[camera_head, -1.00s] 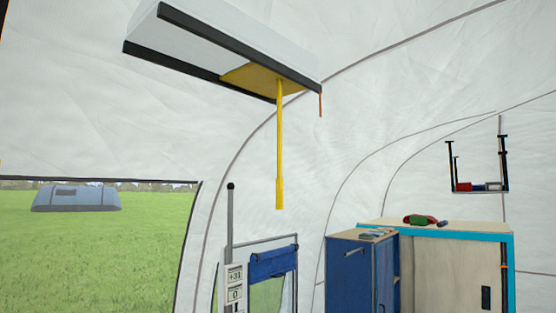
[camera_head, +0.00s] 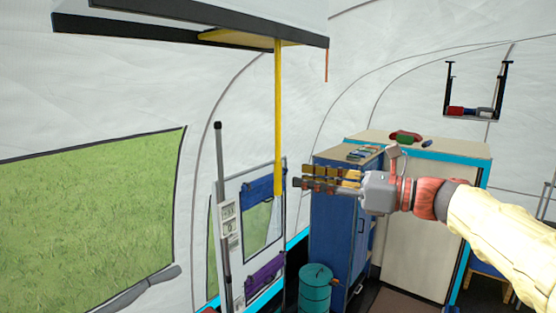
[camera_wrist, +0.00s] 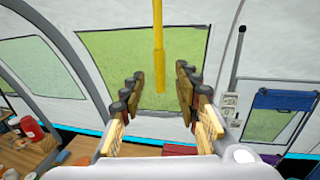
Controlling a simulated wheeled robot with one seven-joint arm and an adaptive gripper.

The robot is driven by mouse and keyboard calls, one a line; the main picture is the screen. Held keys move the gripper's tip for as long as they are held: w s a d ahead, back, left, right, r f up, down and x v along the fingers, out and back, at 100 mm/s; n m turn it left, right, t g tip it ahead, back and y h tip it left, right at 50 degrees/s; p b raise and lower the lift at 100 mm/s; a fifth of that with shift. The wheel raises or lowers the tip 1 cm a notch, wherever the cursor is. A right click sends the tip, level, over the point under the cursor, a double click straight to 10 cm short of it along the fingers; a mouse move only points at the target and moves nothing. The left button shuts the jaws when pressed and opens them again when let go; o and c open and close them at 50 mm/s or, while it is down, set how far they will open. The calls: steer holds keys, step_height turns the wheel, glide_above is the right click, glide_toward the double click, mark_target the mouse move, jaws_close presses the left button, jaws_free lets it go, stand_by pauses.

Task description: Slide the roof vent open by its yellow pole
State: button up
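The yellow pole (camera_head: 278,120) hangs straight down from a yellow plate (camera_head: 240,38) on the roof vent, whose dark rails (camera_head: 150,35) cross the top of the head view. My gripper (camera_head: 300,182) is just right of the pole's lower end in the head view and points left at it. In the wrist view the pole (camera_wrist: 159,50) comes down from the top, in line with the gap between the spread fingers of my gripper (camera_wrist: 160,98). Its lower end shows in that gap. The fingers are apart and I see no contact with the pole.
A blue cabinet (camera_head: 335,215) and a pale cupboard with a turquoise edge (camera_head: 425,225) stand behind my gripper. A teal bin (camera_head: 315,288) is on the floor. A grey upright post (camera_head: 222,200) stands left of the pole. A small shelf (camera_head: 470,113) hangs at the right.

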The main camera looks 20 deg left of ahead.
mark_target(278, 170)
steer(key=a, duration=0.2)
steer(key=w+a+p, duration=0.1)
steer(key=a, duration=0.4)
steer(key=shift+w+a, duration=0.25)
steer(key=shift+a, duration=0.05)
steer(key=c, duration=0.3)
steer(key=c, duration=0.4)
jaws_close()
